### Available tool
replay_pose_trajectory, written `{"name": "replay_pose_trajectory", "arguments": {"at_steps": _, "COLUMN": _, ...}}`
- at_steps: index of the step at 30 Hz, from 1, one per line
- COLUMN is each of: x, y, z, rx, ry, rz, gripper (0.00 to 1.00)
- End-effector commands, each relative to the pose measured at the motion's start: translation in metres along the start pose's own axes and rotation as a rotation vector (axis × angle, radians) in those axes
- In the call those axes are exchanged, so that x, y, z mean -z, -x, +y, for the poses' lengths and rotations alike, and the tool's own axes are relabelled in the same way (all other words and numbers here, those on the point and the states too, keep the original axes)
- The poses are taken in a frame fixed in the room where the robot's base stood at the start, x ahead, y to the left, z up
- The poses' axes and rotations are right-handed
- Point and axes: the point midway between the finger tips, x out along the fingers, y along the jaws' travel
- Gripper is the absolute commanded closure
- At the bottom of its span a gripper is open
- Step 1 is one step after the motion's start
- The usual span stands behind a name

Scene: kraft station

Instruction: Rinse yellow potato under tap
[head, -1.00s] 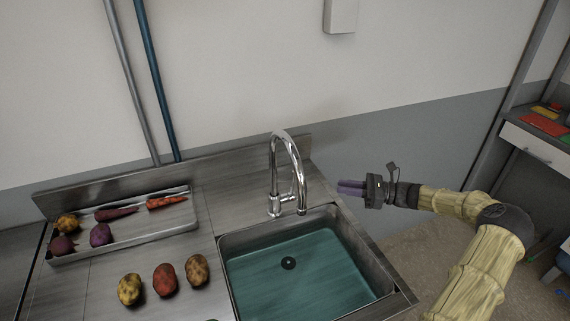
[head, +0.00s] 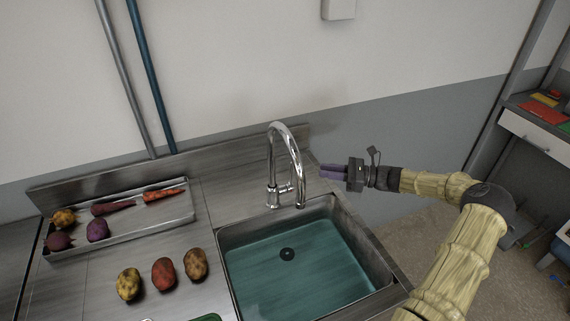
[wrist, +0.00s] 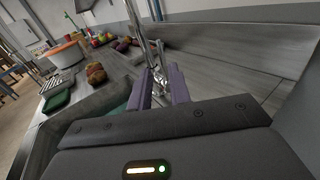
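The yellow potato (head: 128,284) lies on the steel counter, leftmost in a row with a red potato (head: 164,273) and a brown potato (head: 196,264). The chrome tap (head: 287,165) arches over the back of the sink (head: 222,262), which has a teal basin with a dark drain. My gripper (head: 332,172) is empty, right of the tap and above the sink's back right side, far from the potatoes. Its purple fingers stand apart in the wrist view (wrist: 158,88), with the tap base (wrist: 158,80) showing between them.
A shallow metal tray (head: 150,230) with carrots and round vegetables stands at the back left. A green item (head: 207,318) is cut off at the bottom edge. A raised steel backsplash (head: 230,150) runs behind the counter. Counter left of the tap is clear.

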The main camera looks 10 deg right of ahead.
Motion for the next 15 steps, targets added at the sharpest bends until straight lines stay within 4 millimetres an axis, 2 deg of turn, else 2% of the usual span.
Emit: {"name": "replay_pose_trajectory", "arguments": {"at_steps": 15, "x": -0.002, "y": -0.097, "z": 0.002, "rx": -0.008, "ry": -0.002, "rz": -0.002, "gripper": 0.81}}
